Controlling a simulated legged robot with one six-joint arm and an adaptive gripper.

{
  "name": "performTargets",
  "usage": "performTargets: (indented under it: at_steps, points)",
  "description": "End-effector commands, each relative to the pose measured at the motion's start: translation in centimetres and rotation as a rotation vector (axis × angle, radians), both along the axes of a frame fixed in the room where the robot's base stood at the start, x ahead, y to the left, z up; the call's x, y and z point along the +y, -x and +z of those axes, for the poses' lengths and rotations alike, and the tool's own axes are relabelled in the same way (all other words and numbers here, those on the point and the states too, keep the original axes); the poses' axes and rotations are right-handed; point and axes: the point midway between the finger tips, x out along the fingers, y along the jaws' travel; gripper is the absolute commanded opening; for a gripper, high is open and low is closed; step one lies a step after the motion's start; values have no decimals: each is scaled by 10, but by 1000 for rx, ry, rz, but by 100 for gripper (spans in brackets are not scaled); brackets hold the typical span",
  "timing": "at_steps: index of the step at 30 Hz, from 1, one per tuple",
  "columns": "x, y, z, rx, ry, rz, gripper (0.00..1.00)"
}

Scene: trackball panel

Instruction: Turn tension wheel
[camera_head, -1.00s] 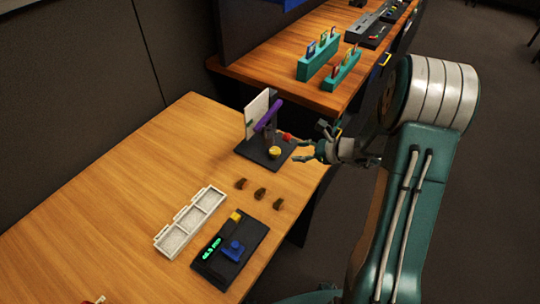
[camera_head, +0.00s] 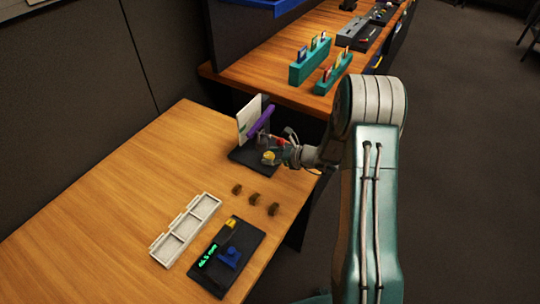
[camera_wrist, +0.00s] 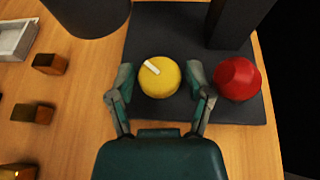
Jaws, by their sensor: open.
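The yellow round wheel (camera_wrist: 159,77) with a white mark on top sits on the dark base plate (camera_wrist: 178,22); I take it to be the tension wheel. It also shows in the head view (camera_head: 268,157). My gripper (camera_wrist: 160,84) is open, with one finger on each side of the yellow wheel; I cannot tell whether they touch it. A red knob (camera_wrist: 237,79) sits just right of the right finger. In the head view my gripper (camera_head: 283,153) reaches in from the right, partly hiding the plate. A purple bar (camera_head: 261,121) and a white upright panel (camera_head: 248,118) stand behind.
Several small brown blocks (camera_head: 255,199) lie in front of the device. A white compartment tray (camera_head: 186,230) and a dark panel with a lit green display (camera_head: 228,256) lie nearer. A dark post (camera_wrist: 238,22) stands close to the red knob. Open wooden tabletop (camera_head: 110,200) lies to the left.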

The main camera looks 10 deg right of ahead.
Motion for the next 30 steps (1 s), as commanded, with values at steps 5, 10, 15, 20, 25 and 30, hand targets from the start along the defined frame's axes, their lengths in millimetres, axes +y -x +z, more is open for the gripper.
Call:
performTargets:
  at_steps: [5,10,15,20,25,30]
  points:
    - [3,-1,-1,0,1,0,66]
    - [3,-1,-1,0,1,0,35]
    - [3,-1,-1,-1,2,1,5]
    - [3,-2,-1,0,1,-7,5]
    - [3,-1,-1,1,1,-55,5]
    - [4,-1,0,1,1,-152,5]
